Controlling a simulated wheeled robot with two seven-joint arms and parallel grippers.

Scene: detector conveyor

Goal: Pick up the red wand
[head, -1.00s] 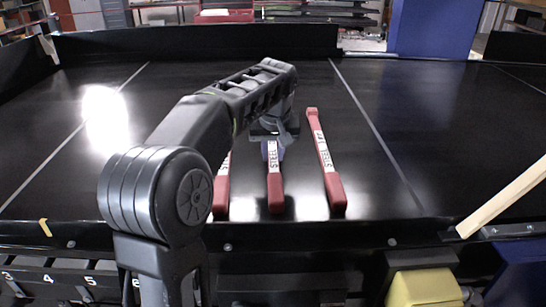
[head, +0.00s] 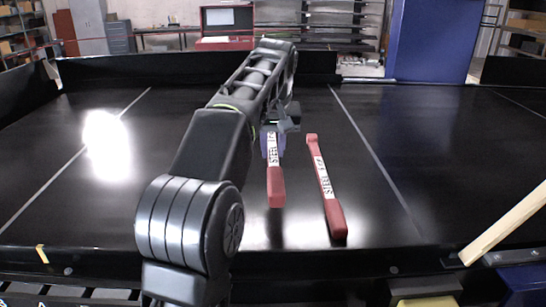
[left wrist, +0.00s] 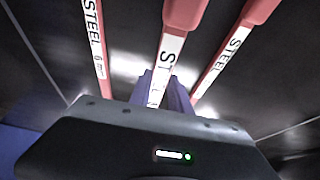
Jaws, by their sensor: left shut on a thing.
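My left gripper (head: 274,143) is shut on the middle red wand (head: 276,186), around its white-labelled shaft. The wand's thick red end points toward me, and it is held above the black belt, with a gap and a reflection beneath it. In the left wrist view the same wand (left wrist: 182,14) runs between the purple fingers (left wrist: 163,92). A second red wand (head: 335,216) lies on the belt to the right. The left wrist view shows a wand on each side of the held one; in the head view my arm hides the left one. My right gripper is not in view.
The black conveyor belt (head: 420,150) is wide and mostly clear, with pale lines along it. A raised black wall (head: 200,66) closes its far side. A blue pillar (head: 432,40) stands behind. A pale wooden bar (head: 505,222) juts in at the right front.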

